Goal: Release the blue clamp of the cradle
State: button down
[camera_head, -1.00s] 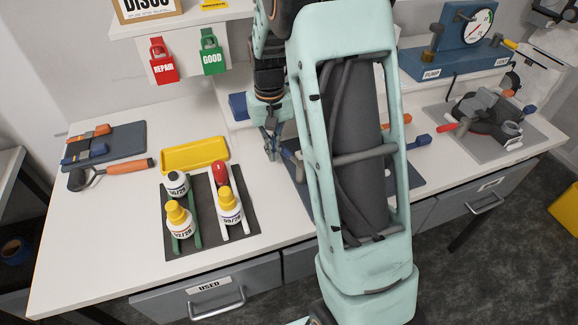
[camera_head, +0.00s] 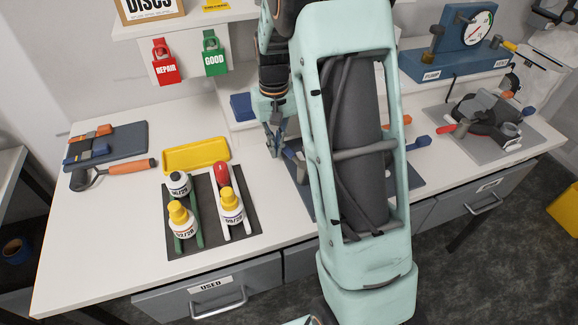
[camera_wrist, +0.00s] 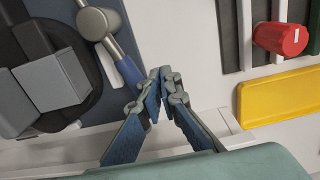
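In the wrist view a lever with a grey metal arm and a blue handle (camera_wrist: 127,71) lies on a dark blue mat; it looks like the cradle's blue clamp. Beside it is a black round part with grey blocks (camera_wrist: 50,80), cut by the frame edge. My gripper (camera_wrist: 161,73) has its fingertips together, empty, just beside the handle's end and apart from it in the picture; the height gap is unclear. In the head view my gripper (camera_head: 273,148) points down at the mat's left side, and my arm hides most of the cradle. Another blue handle (camera_head: 419,142) shows right of my arm.
A yellow tray (camera_head: 196,156) and a dark mat with several bottles (camera_head: 232,206) stand left of my gripper. A blue block (camera_head: 241,106) lies behind it. A gauge stand (camera_head: 455,62) and a grey mat with a colour-handled device (camera_head: 487,122) are at right.

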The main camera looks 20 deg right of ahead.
jog(key=r, duration=0.1)
jog(key=d+r+p, duration=0.1)
jog(key=r, duration=0.1)
jog(key=shift+d+r+p, duration=0.25)
jog(key=shift+d+p, duration=0.1)
jog(key=shift+p, duration=0.05)
jog(key=r, duration=0.1)
jog(key=r+p, duration=0.2)
jog(key=shift+s+a+r, duration=0.35)
jog(key=shift+a+r, duration=0.05)
jog(key=shift+d+f, duration=0.1)
